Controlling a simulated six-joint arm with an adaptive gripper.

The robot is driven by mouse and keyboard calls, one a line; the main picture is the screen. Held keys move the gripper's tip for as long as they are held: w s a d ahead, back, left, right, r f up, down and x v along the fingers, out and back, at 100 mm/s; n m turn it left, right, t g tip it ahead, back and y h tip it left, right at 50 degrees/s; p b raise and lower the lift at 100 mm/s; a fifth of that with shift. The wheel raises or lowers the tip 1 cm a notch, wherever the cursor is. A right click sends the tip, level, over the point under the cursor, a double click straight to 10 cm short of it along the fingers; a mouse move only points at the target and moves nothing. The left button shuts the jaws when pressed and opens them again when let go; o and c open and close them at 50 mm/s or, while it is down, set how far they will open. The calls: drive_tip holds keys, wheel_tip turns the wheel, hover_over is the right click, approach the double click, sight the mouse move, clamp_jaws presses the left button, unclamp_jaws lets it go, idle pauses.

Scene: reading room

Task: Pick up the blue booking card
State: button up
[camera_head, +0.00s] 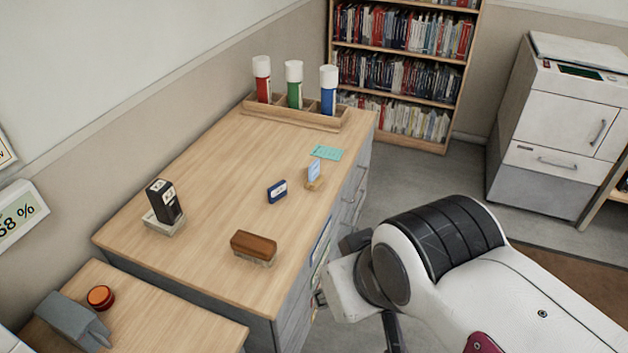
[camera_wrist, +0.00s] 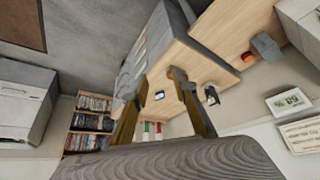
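A light blue card (camera_head: 314,168) stands upright in a small wooden holder (camera_head: 313,184) near the right edge of the wooden cabinet top (camera_head: 215,215). I cannot make the card out surely in the wrist view. My gripper (camera_wrist: 159,78) shows two spread fingers with nothing between them. In the head view my arm's end is off the cabinet's right front side, apart from the card, and the fingers are mostly hidden there.
Near the card are a dark blue box (camera_head: 277,191) and a teal slip (camera_head: 326,153). A brown-backed brush (camera_head: 254,244) and a black stamp (camera_head: 165,201) stand nearer. A wooden rack (camera_head: 290,117) holds red, green and blue tubes. The cabinet top's middle is clear.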

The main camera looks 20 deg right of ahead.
drive_tip(key=w+a+r+m+t+y, duration=0.15)
drive_tip(key=w+m, duration=0.35)
drive_tip(key=w, duration=0.6)
drive_tip(key=w+a+r+m+t, duration=0.1)
drive_tip(key=w+r+m+t, duration=0.15)
drive_tip(key=w+m, duration=0.6)
drive_tip(key=w+a+r+m+t, duration=0.1)
drive_tip(key=w+a+r+m, duration=0.15)
drive_tip(key=w, duration=1.05)
drive_tip(key=w+d+f+m+t+h, duration=0.2)
drive_tip(key=w+d+m, duration=0.1)
drive_tip(key=w+m, duration=0.5)
drive_tip(key=m+g+h, duration=0.2)
drive_tip(key=m+h, duration=0.6)
drive_tip(key=m, duration=0.9)
hover_over(311, 169)
drive_tip(key=a, duration=0.7)
wheel_tip(311, 169, down, 18)
drive_tip(key=s+d+f+m+g+h, duration=0.2)
drive_tip(key=d+f+m, duration=0.1)
drive_tip(key=f+m, duration=0.3)
drive_tip(key=shift+s+d+f+g+h, duration=0.3)
drive_tip(key=shift+f+g+h, duration=0.1)
drive_tip(key=shift+f, duration=0.4)
